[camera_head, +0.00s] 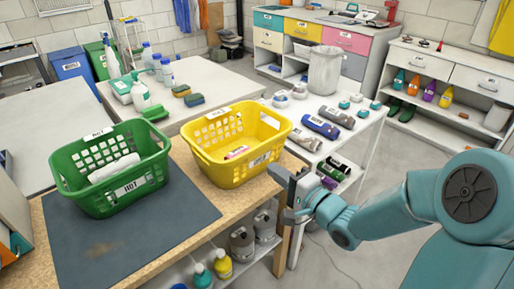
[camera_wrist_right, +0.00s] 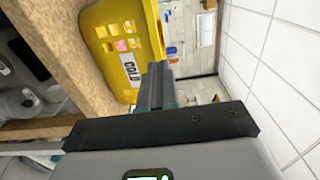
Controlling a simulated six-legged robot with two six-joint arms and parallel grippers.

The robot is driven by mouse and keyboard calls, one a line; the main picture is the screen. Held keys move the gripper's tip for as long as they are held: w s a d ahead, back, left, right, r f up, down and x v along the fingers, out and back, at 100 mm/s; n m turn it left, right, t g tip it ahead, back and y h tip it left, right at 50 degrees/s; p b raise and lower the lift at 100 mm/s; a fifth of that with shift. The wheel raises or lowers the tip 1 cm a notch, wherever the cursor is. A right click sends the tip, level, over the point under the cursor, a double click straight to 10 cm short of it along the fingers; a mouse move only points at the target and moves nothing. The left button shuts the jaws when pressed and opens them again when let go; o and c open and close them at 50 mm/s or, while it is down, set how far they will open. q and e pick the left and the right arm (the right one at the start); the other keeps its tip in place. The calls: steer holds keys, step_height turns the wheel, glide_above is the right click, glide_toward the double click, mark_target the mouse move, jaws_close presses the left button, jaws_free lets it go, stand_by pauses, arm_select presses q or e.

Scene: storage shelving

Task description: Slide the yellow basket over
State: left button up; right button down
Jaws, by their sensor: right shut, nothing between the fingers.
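The yellow basket (camera_head: 232,166) stands upright on the wooden table, to the right of the green basket (camera_head: 112,190). Something pink and white lies inside it. In the right wrist view the yellow basket (camera_wrist_right: 112,38) shows at the top with a label reading COLD. My right gripper (camera_head: 280,175) is shut and empty, at the table's right edge just beside the basket's lower right side. Its closed fingers (camera_wrist_right: 157,85) point toward the basket's side in the wrist view; I cannot tell whether they touch. My left gripper is not in view.
The green basket, labelled HOT, holds a rolled white cloth and stands on a dark mat (camera_head: 130,235). The wooden tabletop (camera_head: 262,193) has a narrow bare strip by the yellow basket. A white rack (camera_head: 372,122) with rolled items stands behind.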

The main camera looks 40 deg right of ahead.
mark_target(249, 153)
steer(key=w, duration=0.7)
steer(key=shift+w+a+f, duration=0.1)
steer(key=shift+w+a, duration=0.1)
steer(key=shift+a, duration=0.15)
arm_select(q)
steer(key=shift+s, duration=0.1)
